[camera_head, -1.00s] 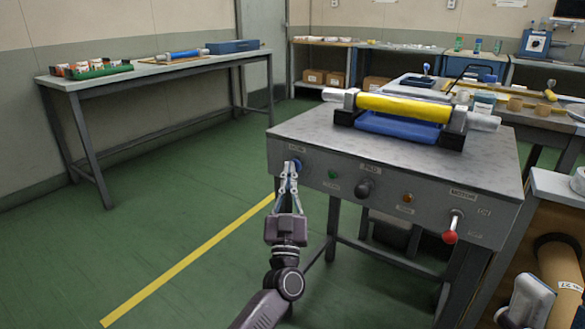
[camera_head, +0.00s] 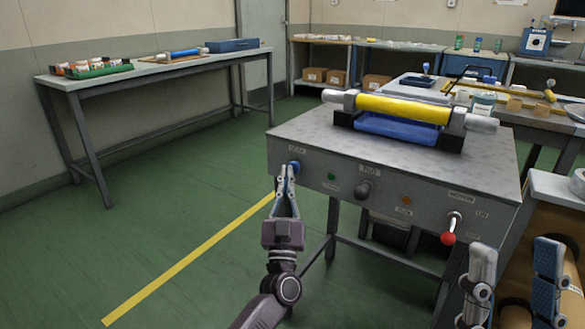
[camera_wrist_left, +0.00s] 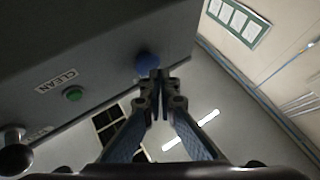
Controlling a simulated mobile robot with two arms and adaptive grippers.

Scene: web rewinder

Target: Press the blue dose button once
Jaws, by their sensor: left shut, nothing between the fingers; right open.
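The blue dose button (camera_head: 295,166) is at the left end of the grey machine's front panel, under a small label. My left gripper (camera_head: 286,172) is shut and empty, its fingertips right at the button and partly covering it. In the left wrist view the blue button (camera_wrist_left: 147,63) shows just beyond the closed fingertips (camera_wrist_left: 157,80); I cannot tell whether they touch it or whether it is pushed in. My right gripper (camera_head: 513,262) is open and empty at the bottom right, in front of the machine's right side.
The panel also has a green button (camera_head: 331,176), a dark knob (camera_head: 363,189), an orange lamp (camera_head: 407,200) and a red-tipped lever (camera_head: 449,238). A yellow roller (camera_head: 402,108) lies on top. A brown roll stands at lower right. The floor to the left is clear.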

